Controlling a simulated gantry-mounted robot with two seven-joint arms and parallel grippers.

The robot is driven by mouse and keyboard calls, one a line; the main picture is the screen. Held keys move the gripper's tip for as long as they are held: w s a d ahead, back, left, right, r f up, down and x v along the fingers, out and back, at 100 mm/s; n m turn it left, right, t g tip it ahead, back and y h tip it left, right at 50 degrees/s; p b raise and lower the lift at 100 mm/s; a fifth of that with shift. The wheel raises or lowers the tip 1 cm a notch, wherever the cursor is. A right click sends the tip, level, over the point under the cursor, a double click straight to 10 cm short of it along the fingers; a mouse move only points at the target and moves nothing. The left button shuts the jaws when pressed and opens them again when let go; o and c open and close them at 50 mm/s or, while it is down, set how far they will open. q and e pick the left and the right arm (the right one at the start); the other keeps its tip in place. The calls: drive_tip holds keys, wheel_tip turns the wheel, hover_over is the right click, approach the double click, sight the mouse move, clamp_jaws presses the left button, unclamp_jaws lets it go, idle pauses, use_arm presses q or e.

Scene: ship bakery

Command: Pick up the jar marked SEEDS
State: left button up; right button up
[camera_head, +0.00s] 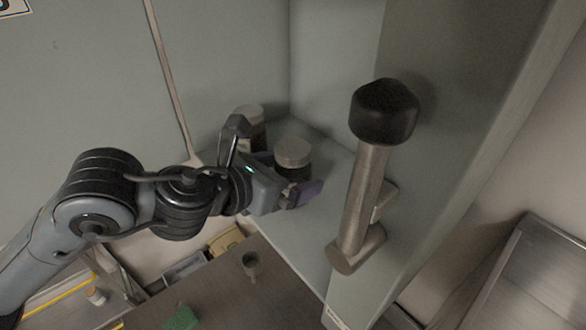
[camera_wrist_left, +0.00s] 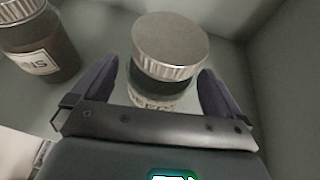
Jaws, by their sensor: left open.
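A dark jar with a silver ribbed lid stands upright in a pale grey-green corner; its lid (camera_head: 292,152) shows in the head view. In the left wrist view the same jar (camera_wrist_left: 165,60) sits between my fingers, and its label, partly covered by the gripper, shows letters like "EEDS". My left gripper (camera_head: 284,176) is open around this jar, one finger on each side in the wrist view (camera_wrist_left: 157,72). I cannot tell whether either finger touches it. My right gripper is in neither view.
A second lidded jar (camera_wrist_left: 40,45) stands to the left, its label partly readable; in the head view it is behind my gripper (camera_head: 250,117). Walls close in behind and right. A metal handle with a black knob (camera_head: 385,112) stands out at the right.

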use_arm(q)
drive_tip(key=shift+x, duration=0.8)
drive_tip(key=c, duration=1.2)
drive_tip(key=shift+s+r, duration=0.1)
drive_tip(key=shift+c, duration=0.8)
